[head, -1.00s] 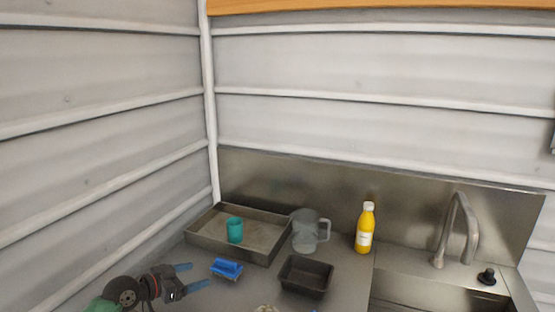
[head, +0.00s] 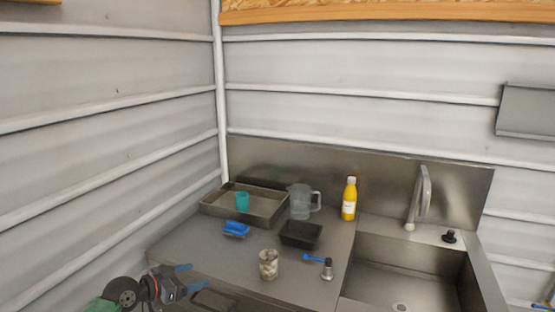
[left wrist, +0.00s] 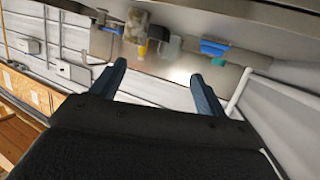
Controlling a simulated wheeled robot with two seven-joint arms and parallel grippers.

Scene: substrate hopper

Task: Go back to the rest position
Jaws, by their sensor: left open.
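My left gripper (head: 197,277) is open and empty at the lower left of the head view, in front of the steel counter's (head: 205,262) near left part. Its two blue fingers stand apart in the left wrist view (left wrist: 159,75), with nothing between them. My right gripper is in neither view.
On the counter are a steel tray (head: 268,212) with a teal cup (head: 242,202), a blue block-like item (head: 236,229), a black tub (head: 301,235), a clear jug (head: 301,202), a yellow bottle (head: 349,200) and a filled glass jar (head: 268,264). A sink (head: 400,262) is right.

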